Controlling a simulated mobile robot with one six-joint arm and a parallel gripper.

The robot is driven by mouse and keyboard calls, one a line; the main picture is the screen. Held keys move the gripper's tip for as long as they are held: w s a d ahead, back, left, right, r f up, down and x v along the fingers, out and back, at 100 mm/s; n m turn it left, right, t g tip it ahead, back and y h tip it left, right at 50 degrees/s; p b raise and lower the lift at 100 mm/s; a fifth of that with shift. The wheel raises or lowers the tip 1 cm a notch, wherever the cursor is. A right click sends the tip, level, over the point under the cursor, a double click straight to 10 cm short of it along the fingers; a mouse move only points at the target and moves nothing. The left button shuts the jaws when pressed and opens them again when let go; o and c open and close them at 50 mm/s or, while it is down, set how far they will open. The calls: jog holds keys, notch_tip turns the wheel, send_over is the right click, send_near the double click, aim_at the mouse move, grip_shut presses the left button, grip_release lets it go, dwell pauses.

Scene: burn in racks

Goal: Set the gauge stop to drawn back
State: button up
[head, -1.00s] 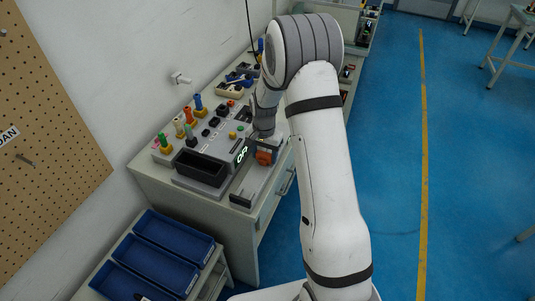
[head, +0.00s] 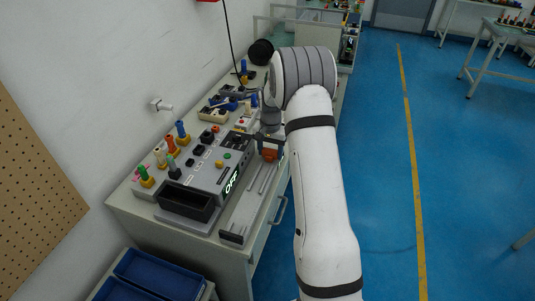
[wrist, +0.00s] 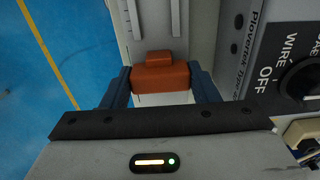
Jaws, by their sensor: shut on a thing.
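The gauge stop is an orange-brown block (head: 269,154) on a pale slide rail (head: 250,200) along the front of the grey bench unit. In the wrist view the block (wrist: 160,72) sits between the two blue fingers of my gripper (wrist: 161,86), one against each side. My gripper is shut on it. In the head view my arm hides most of the gripper.
A black open bin (head: 187,203) and several coloured-handled tools (head: 171,145) stand on the unit. A dark end plate (head: 232,238) closes the rail's near end. Blue trays (head: 158,275) lie at lower left. A dial (wrist: 300,80) is close on the right in the wrist view.

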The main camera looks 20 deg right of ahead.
aim_at(270, 151)
jog(key=shift+s+d, duration=0.1)
jog(key=shift+s, duration=0.05)
jog(key=o, duration=1.2)
jog(key=shift+c, duration=0.2)
jog(key=shift+o, duration=1.2)
jog(key=shift+a, duration=0.2)
notch_tip(270, 151, up, 7)
jog(key=shift+r+b, duration=0.1)
jog(key=shift+b, duration=0.35)
jog(key=shift+r, duration=0.3)
